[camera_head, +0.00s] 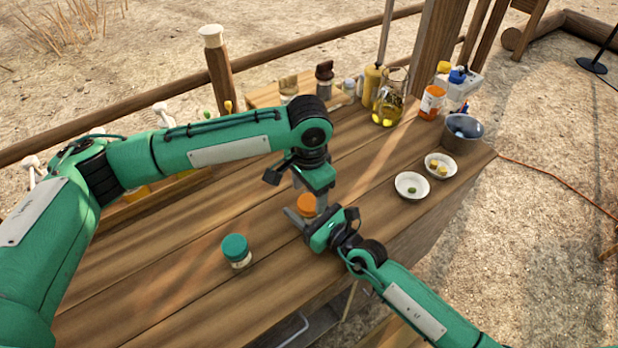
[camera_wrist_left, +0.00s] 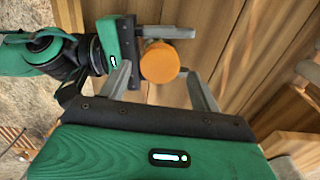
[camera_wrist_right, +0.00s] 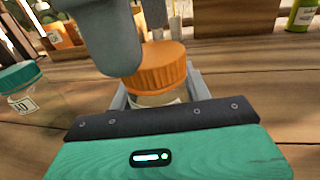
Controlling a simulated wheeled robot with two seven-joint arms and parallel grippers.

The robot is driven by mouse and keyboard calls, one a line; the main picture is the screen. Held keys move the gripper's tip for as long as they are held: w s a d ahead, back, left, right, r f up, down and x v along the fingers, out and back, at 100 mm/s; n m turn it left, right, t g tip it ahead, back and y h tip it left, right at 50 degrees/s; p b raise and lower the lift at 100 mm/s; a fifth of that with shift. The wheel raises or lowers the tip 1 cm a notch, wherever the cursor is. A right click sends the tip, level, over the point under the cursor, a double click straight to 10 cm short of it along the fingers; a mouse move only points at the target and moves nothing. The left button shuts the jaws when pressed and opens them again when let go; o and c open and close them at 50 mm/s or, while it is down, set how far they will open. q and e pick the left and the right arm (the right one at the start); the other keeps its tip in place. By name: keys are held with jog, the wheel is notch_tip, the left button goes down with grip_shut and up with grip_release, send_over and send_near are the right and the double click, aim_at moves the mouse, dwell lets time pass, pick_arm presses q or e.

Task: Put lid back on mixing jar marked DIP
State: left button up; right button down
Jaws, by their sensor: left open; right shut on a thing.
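A jar with an orange ribbed lid (camera_head: 307,204) stands on the wooden table. In the right wrist view the lid (camera_wrist_right: 160,66) sits on the clear jar (camera_wrist_right: 152,98), roughly level; whether it is tight I cannot tell. The jar's label is mostly hidden and unreadable. My right gripper (camera_head: 314,218) is shut on the jar's body below the lid. My left gripper (camera_head: 309,190) is open above it, pointing down. In the left wrist view the orange lid (camera_wrist_left: 160,62) lies between its spread fingers, with gaps beside it.
A teal-lidded jar (camera_head: 236,250) with a partly readable label stands to the left. Two white dishes (camera_head: 411,186), a metal pot (camera_head: 463,132), an orange-labelled bottle (camera_head: 431,103) and a glass pitcher (camera_head: 391,98) stand at the right and back. The front-left tabletop is clear.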

pick_arm(q)
jog(key=shift+f, duration=1.1)
jog(key=c, duration=1)
jog(key=o, duration=1.2)
jog(key=shift+c, duration=0.2)
jog(key=shift+r, duration=0.1)
notch_tip(320, 180, up, 12)
